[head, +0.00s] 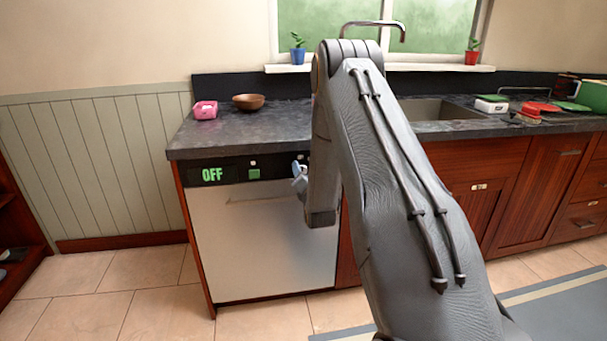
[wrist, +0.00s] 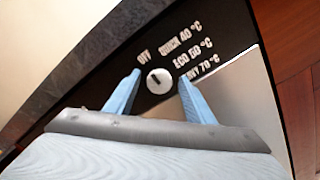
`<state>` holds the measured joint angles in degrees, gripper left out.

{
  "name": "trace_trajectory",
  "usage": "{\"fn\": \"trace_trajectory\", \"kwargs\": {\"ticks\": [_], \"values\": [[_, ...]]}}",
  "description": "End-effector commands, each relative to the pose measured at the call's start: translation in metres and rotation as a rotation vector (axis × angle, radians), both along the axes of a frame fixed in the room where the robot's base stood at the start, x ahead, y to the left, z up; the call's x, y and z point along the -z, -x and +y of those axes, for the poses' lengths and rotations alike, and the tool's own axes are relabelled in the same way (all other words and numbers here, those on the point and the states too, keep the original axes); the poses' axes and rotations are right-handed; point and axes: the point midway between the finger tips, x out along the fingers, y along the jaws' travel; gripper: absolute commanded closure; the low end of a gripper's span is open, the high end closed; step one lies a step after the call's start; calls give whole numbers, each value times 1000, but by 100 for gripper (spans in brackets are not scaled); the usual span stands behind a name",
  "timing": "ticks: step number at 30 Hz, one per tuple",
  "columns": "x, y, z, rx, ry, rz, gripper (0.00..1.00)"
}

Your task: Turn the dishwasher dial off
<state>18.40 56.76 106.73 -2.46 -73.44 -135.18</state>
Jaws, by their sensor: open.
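The dishwasher (head: 262,245) stands under the counter, with a pale door and a black control strip. Its display (head: 212,174) reads OFF in green letters. The dial (wrist: 159,81) is a small round white knob in the wrist view, with a small dark mark that seems to face the OFF label (wrist: 145,57). Other labels (wrist: 188,45) lie to the upper right of it. My gripper (wrist: 160,78) is open, its two blue fingers on either side of the dial. Contact cannot be told. In the head view my gripper (head: 299,172) is at the strip's right end, where my arm hides the dial.
The dark countertop (head: 240,128) overhangs just above the control strip. A pink item (head: 205,110) and a brown bowl (head: 249,102) stand on it. A sink (head: 430,109) and wooden cabinets (head: 545,185) are to the right. The floor (head: 150,275) at front left is clear.

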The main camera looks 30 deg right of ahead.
Motion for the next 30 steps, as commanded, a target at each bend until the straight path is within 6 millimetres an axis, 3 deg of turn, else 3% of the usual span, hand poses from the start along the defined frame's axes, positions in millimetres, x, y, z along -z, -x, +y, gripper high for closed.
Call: {"fn": "trace_trajectory", "kwargs": {"ticks": [5,18,30], "values": [[0,7,2,0,0,0,51],[0,67,19,-1,0,1,51],[0,75,22,0,0,0,51]]}}
